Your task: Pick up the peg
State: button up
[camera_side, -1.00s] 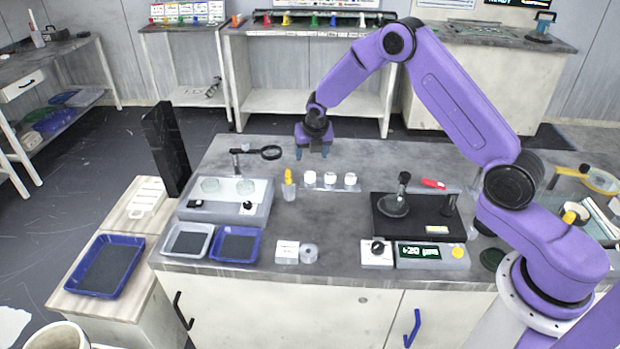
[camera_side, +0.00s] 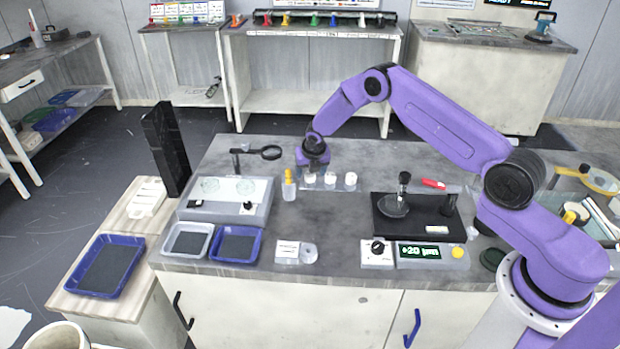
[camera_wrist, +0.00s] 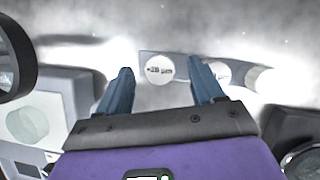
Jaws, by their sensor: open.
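Three white round-topped pegs stand in a clear rack: the left peg (camera_side: 310,179), the middle peg (camera_side: 330,178) and the right peg (camera_side: 350,178). My gripper (camera_side: 314,169) is open and low over the left end of this row. The middle peg (camera_wrist: 217,70) is just beyond the right finger, and the right peg (camera_wrist: 259,80) is farther right. I cannot tell whether the fingers touch the left peg.
An orange-capped dropper bottle (camera_side: 289,186) stands close left of the row. A magnifier (camera_side: 270,153) on a stand is behind it. A grey polishing unit (camera_side: 226,207) is at left; a black platform (camera_side: 420,222) with a gauge stands at right. Bare bench (camera_side: 335,222) lies in front.

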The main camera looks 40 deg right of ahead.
jog(key=shift+w+f, duration=0.2)
jog(key=shift+f, duration=0.25)
jog(key=c, duration=1.1)
jog(key=shift+r, duration=0.1)
